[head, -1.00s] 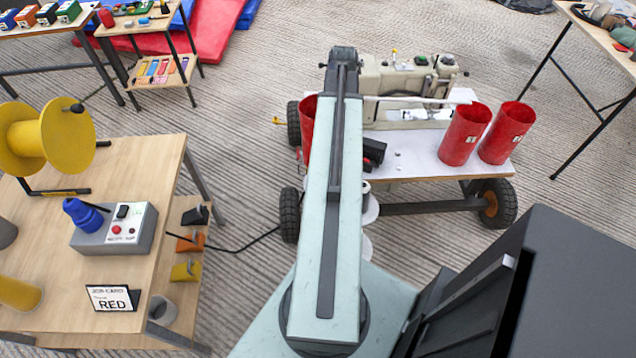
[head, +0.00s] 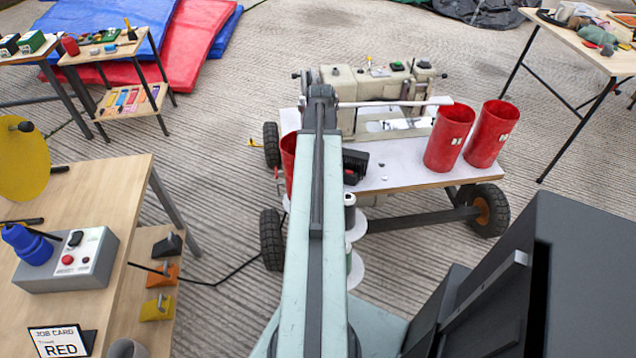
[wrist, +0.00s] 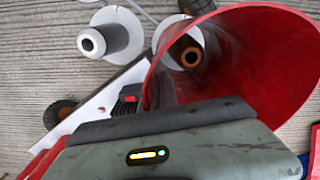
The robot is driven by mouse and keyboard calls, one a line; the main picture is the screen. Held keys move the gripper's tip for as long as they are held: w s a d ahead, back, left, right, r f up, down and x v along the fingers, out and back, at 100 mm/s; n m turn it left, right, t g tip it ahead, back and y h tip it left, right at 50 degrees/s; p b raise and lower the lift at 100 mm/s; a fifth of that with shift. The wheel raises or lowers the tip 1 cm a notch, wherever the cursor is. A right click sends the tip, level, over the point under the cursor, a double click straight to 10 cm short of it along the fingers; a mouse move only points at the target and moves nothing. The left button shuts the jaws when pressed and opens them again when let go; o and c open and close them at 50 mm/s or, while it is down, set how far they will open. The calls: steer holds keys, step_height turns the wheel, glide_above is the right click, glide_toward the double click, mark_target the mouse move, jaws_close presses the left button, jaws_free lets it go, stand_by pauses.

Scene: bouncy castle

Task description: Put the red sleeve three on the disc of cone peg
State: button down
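My gripper (wrist: 160,125) shows in the wrist view as a green body with a dark jaw bar. It appears shut on the wall of a large red sleeve (wrist: 285,60), whose number is hidden. In the head view the held sleeve (head: 288,155) is mostly behind my arm. A grey cone peg on a white disc (wrist: 110,35) stands apart from the sleeve, to its left. A second peg (wrist: 185,50) with a brown ring and pale disc shows at the sleeve's rim. In the head view a peg with a white disc (head: 356,228) is partly behind my arm.
Two numbered red sleeves (head: 448,140) (head: 490,135) stand on the wheeled trolley (head: 400,172), beside a beige machine (head: 370,90). A wooden bench (head: 120,200) at left holds a job card reading RED (head: 60,342). Open floor lies between bench and trolley.

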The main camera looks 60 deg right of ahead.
step_height(320, 180, down, 4)
steer(key=b, duration=0.3)
steer(key=shift+f+b, duration=0.25)
steer(key=shift+b, duration=0.05)
steer(key=c, duration=1.6)
jaws_free()
steer(key=shift+c, duration=0.2)
step_height(320, 180, up, 13)
steer(key=p, duration=1.2)
steer(key=shift+f+p, duration=0.2)
steer(key=shift+p, duration=0.1)
steer(key=shift+f, duration=0.1)
